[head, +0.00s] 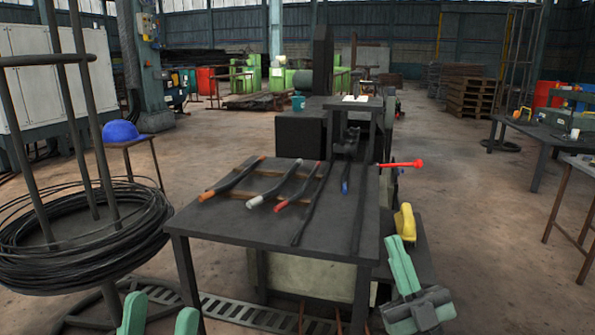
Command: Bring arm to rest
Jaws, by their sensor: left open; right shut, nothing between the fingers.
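My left gripper (160,309) shows at the bottom edge, its two green fingertips well apart with nothing between them. It is in front of the dark table's near left corner. My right gripper (396,244) is at the lower right, its green fingers together and pointing up. It is beside the table's right edge, just below a yellow part (405,222); I cannot tell whether they touch. A red-ended lever (402,164) sticks out to the right of the dark machine (347,142), roughly level, above and apart from my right gripper.
Several bars with orange, white, red and blue ends lie on the dark table (225,232). A wire coil (75,250) on a stand blocks the left. A blue helmet (122,131) rests on a small table. Another table (545,138) stands right; floor between is clear.

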